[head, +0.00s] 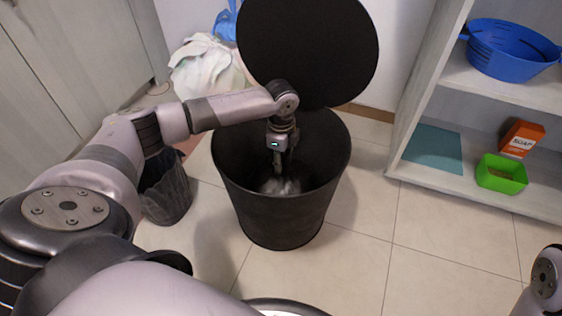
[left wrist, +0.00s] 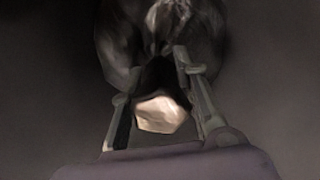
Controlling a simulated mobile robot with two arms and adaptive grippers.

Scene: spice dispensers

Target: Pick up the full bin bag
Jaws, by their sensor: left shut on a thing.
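A large black bin (head: 262,212) stands on the floor with its round lid (head: 307,50) raised. My left arm reaches over the rim, and my left gripper (head: 281,172) points down inside the bin. A greyish, shiny bag (head: 282,187) lies in it, below the gripper. In the left wrist view, dark crumpled bag material (left wrist: 160,40) shows beyond the fingers. My left gripper (left wrist: 158,90) is shut on the bag, though the exact contact is dim. A pale lump (left wrist: 160,115) shows between its fingers. My right gripper is not in view.
A smaller black bin (head: 165,195) stands left of the large one, partly behind my arm. A white cloth or bag heap (head: 205,68) lies at the back. A shelf (head: 435,178) at right holds a blue basket (head: 510,55), soap box (head: 521,139) and green container (head: 501,175). The right floor is clear.

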